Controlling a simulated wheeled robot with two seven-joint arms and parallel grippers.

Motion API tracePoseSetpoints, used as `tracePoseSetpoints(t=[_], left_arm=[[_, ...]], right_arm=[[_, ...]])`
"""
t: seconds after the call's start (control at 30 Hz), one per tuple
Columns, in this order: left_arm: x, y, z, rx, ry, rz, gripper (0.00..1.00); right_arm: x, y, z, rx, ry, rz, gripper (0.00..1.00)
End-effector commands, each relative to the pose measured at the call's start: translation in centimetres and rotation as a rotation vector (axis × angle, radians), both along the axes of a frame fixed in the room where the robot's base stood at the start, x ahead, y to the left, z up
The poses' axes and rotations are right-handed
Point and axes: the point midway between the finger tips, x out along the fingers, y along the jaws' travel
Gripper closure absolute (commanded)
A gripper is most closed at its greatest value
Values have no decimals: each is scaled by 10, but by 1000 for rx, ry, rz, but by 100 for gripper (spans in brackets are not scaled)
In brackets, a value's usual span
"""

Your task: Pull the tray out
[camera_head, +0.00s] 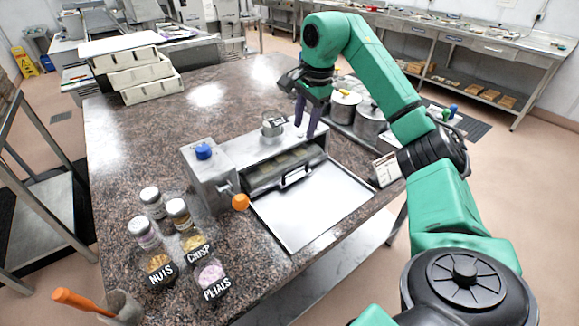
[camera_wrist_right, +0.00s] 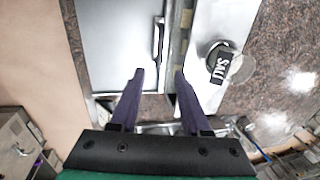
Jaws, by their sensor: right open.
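The tray (camera_head: 263,185) sits in the slot of a metal machine (camera_head: 207,183), with a silver bar handle (camera_head: 296,176) on its front. The handle also shows in the right wrist view (camera_wrist_right: 157,38), along the edge of a flat pale plate (camera_wrist_right: 115,45). Dark sections of the tray show behind the handle. My right gripper (camera_head: 307,118), with purple fingers, is above the machine's far right end. In the right wrist view the gripper (camera_wrist_right: 159,78) is open and empty, its fingertips apart from the handle. My left gripper is in neither view.
The pale plate (camera_head: 315,210) lies clear in front of the slot. Labelled jars (camera_head: 160,265) stand on the counter at left. An orange knob (camera_head: 240,202) sticks out by the slot's left end. A salt pot (camera_head: 273,127) stands on the machine; lidded metal pots (camera_head: 370,122) stand behind.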

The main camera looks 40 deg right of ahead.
Motion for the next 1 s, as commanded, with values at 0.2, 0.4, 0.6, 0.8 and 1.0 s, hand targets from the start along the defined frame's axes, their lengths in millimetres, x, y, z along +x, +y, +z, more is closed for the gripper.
tracePoseSetpoints(t=[0.2, 0.4, 0.6, 0.8, 1.0], left_arm=[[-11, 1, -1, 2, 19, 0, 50], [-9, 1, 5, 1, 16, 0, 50], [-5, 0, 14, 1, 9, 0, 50], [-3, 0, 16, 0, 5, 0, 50], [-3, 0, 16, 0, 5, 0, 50]], right_arm=[[5, 0, -30, 0, 7, 1, 53], [15, 1, -82, 1, 8, 1, 53], [25, 1, -125, 3, 4, 2, 53], [29, 0, -142, 2, -1, 1, 53], [29, 0, -142, 1, -1, 1, 57]])
